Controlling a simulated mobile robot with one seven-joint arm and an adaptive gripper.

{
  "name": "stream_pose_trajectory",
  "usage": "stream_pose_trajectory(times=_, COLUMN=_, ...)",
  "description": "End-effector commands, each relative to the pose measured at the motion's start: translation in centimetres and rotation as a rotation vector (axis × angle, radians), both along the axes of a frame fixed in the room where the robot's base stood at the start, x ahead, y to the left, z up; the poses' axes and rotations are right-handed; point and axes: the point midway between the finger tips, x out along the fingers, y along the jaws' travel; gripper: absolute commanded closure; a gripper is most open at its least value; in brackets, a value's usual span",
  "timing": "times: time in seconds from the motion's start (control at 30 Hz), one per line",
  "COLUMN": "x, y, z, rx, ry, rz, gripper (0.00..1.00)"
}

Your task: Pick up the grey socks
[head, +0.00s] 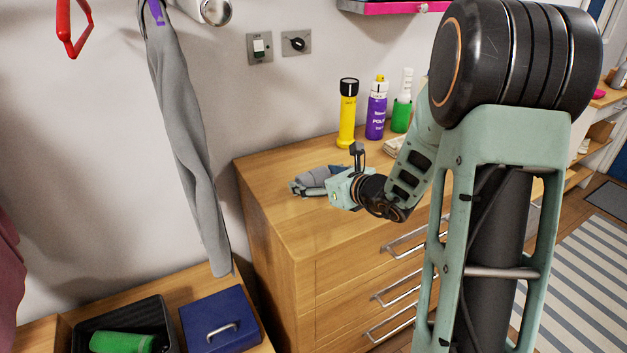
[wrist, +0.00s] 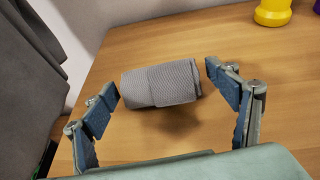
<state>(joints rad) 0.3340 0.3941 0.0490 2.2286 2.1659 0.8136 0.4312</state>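The grey socks (wrist: 162,84) are a rolled, ribbed bundle above the wooden chest top (wrist: 215,135) in the wrist view. They also show in the head view (head: 314,175), partly covered by my gripper (head: 312,185). In the wrist view my gripper (wrist: 163,80) has its fingers spread wide, one at each end of the roll. The left fingertip is very close to the left end; I cannot tell whether it touches. A narrow gap shows at the right end. A dark shadow lies just below the roll.
A grey garment (head: 185,125) hangs to the left. A blue box (head: 220,322) and dark bin (head: 150,312) sit lower left.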

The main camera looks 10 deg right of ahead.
Motion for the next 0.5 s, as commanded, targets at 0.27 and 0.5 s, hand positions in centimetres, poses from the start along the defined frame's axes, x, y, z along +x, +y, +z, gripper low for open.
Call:
stream_pose_trajectory(times=0.27, x=-0.02, y=-0.03, z=0.01, rx=0.000, ry=0.000, rz=0.000, gripper=0.54)
stream_pose_trajectory(times=0.5, x=-0.02, y=-0.03, z=0.02, rx=0.000, ry=0.000, rz=0.000, gripper=0.61)
